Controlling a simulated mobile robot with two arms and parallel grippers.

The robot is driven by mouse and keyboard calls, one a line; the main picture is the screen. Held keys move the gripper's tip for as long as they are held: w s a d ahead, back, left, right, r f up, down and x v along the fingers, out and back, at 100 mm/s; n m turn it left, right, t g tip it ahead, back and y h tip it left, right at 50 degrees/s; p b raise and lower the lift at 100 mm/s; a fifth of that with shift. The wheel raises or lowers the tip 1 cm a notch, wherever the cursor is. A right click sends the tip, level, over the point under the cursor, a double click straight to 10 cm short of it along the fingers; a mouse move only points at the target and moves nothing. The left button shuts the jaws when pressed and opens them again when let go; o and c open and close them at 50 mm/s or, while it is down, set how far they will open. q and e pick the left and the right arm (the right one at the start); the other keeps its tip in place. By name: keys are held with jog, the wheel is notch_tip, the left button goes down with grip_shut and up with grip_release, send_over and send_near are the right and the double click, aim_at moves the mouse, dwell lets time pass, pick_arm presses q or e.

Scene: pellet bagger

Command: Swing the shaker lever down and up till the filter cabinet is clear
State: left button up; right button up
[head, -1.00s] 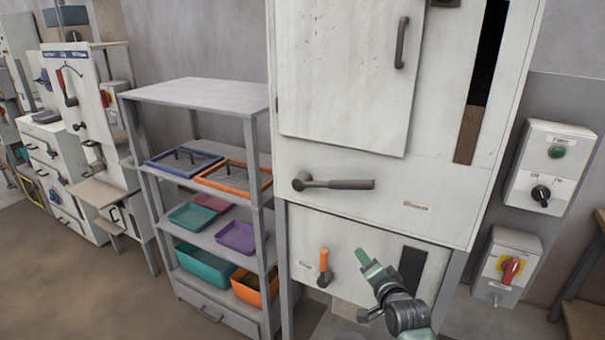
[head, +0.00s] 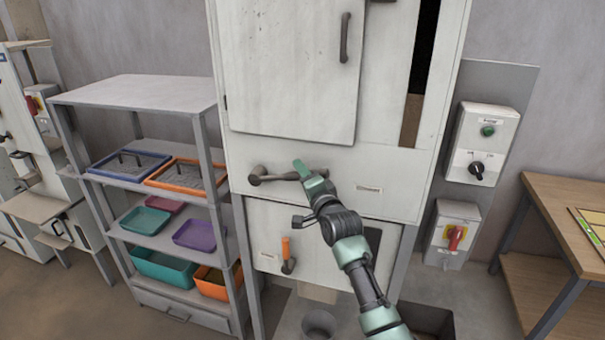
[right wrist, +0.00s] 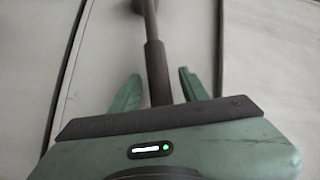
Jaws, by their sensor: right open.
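The shaker lever (head: 272,178) is a dark bar that lies about level across the front of the white filter cabinet (head: 390,165), pivot at its left end. My right gripper (head: 308,170) is at the lever's free end and hides part of it. In the right wrist view the lever's thick grip (right wrist: 156,70) runs between the two green fingers of the open gripper (right wrist: 159,76), with gaps on both sides. The cabinet's tall window (head: 424,70) is dark above and brown in its lower part. My left gripper is not in view.
An orange-handled lever (head: 286,250) is on the lower panel, below my right arm. A shelf rack (head: 130,95) with coloured trays stands at the left. Two switch boxes (head: 485,140) (head: 452,232) are on the right, and a wooden table (head: 560,215) beyond them.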

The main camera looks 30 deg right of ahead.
grip_shut()
dwell(1.5)
